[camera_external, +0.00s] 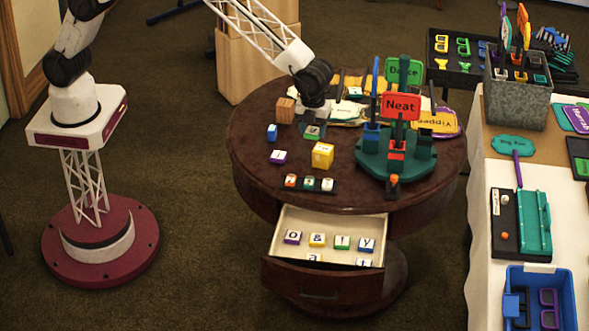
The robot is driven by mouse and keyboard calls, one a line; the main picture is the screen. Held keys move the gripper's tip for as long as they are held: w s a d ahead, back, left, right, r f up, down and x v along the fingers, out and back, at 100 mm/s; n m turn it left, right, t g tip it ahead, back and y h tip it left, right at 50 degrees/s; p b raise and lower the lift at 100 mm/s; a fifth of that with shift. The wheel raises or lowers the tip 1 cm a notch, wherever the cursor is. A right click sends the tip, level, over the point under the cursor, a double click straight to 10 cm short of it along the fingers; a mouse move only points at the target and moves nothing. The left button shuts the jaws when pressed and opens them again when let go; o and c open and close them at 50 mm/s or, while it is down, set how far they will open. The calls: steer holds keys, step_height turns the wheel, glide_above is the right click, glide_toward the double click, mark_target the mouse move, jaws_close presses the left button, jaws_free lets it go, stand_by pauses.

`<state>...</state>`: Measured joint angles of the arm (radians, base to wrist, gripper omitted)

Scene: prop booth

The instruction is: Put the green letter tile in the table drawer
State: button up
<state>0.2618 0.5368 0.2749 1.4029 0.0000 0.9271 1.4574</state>
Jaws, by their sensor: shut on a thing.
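The green letter tile (312,132) is on the round dark table (250,165), toward its back left. My gripper (313,124) points down over this tile and is shut on it; the fingertips are small and partly dark against the table. I cannot tell whether the tile is lifted off the tabletop. The table drawer (283,219) is pulled open at the front of the table. Several letter tiles lie inside it, among them a purple one (292,237), a yellow one (317,240), a green one (342,242) and a blue one (367,245).
A wooden block (285,110), blue tile (272,132), purple tile (278,157) and yellow cube (323,155) surround the gripper. A dark rack (330,190) with small tiles sits above the drawer. A teal stand (372,167) holds upright signs at right.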

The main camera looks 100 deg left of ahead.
steer(key=s+d+m, duration=0.2)
steer(key=d+m, duration=0.1)
steer(key=d, duration=1.6)
steer(key=f, duration=2.1)
steer(key=shift+s+d, duration=0.2)
steer(key=shift+d, duration=0.15)
glide_above(338, 260)
steer(key=d, duration=0.3)
steer(key=shift+w+a+f, duration=0.2)
steer(key=shift+a+f, duration=0.05)
steer(key=shift+f, duration=0.4)
steer(key=shift+f, duration=0.1)
steer(key=shift+f, duration=1.7)
steer(key=shift+f, duration=0.1)
